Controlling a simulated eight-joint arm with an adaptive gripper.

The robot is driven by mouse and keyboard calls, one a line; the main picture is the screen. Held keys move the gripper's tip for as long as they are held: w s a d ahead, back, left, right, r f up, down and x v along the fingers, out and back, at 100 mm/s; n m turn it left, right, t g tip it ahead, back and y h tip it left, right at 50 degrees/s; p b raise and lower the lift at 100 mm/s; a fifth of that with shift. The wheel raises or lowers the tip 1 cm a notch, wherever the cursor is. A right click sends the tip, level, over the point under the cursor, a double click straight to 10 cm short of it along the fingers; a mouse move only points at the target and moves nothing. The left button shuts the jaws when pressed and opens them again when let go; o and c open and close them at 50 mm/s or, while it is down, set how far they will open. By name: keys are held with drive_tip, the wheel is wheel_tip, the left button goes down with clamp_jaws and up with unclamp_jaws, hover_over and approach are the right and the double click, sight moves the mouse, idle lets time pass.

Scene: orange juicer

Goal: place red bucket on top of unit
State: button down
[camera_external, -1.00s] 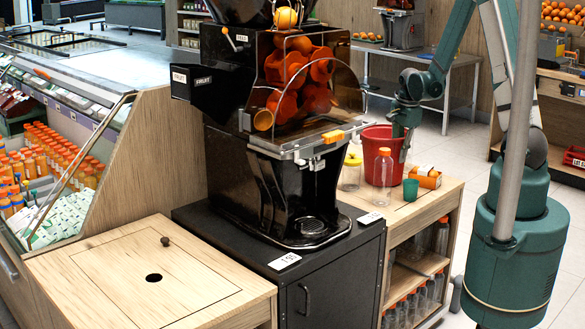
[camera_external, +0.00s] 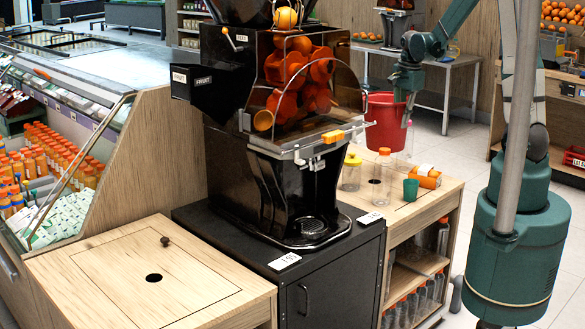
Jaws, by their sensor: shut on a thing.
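The red bucket (camera_external: 385,124) hangs in the air above the right-hand wooden shelf unit (camera_external: 441,202), to the right of the juicer. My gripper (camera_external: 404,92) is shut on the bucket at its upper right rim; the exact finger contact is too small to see. The unit here may be the black and orange juicer (camera_external: 300,130), which stands on a black cabinet (camera_external: 330,275); its upper hopper is cut off by the frame's top edge. The bucket's inside is hidden.
A clear bottle with an orange cap (camera_external: 382,175), a yellow-lidded jar (camera_external: 351,172), a green cup (camera_external: 411,190) and an orange box (camera_external: 425,177) stand on the shelf top below the bucket. A wooden counter (camera_external: 150,275) at front left is mostly clear.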

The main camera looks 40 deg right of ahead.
sight(404, 105)
drive_tip(key=shift+r, duration=1.95)
